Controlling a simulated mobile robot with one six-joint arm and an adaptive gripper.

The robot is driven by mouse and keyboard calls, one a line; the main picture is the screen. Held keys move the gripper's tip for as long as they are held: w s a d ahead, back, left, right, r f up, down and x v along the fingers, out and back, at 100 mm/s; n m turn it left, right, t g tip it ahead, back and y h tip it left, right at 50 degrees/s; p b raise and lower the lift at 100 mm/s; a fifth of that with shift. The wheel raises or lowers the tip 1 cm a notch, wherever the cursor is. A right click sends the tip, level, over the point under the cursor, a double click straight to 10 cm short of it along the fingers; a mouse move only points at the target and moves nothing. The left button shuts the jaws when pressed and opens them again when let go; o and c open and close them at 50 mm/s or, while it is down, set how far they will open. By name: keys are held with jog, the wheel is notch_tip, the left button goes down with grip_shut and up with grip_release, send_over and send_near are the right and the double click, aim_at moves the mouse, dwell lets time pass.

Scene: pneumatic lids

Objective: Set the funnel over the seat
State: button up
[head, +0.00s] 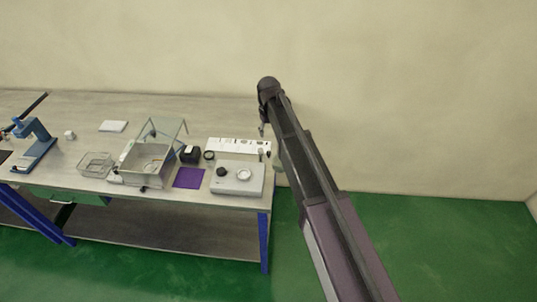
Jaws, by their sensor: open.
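A pale box-shaped unit (225,188) stands at the right end of the bench. A light ring-shaped seat (244,174) is on its top, right of the middle. A small dark rounded piece (221,171) is on the same top, to the left of the ring. It may be the funnel, but it is too small to tell. My gripper (262,131) points down near the back right of the bench, behind the unit and apart from the ring. It is small in this view, looks empty and is open. My arm reaches up from the lower right.
A white strip with dark marks (228,145) lies behind the unit. A purple mat (188,178), a black block (190,154), a clear lidded box (134,168), a glass tray (95,169) and a blue press (34,145) stand leftward. The back of the bench is mostly clear.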

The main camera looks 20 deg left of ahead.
aim_at(269, 152)
jog(key=shift+f+b, duration=5.15)
jog(key=shift+f, duration=0.35)
jog(key=shift+c, duration=0.3)
grip_shut()
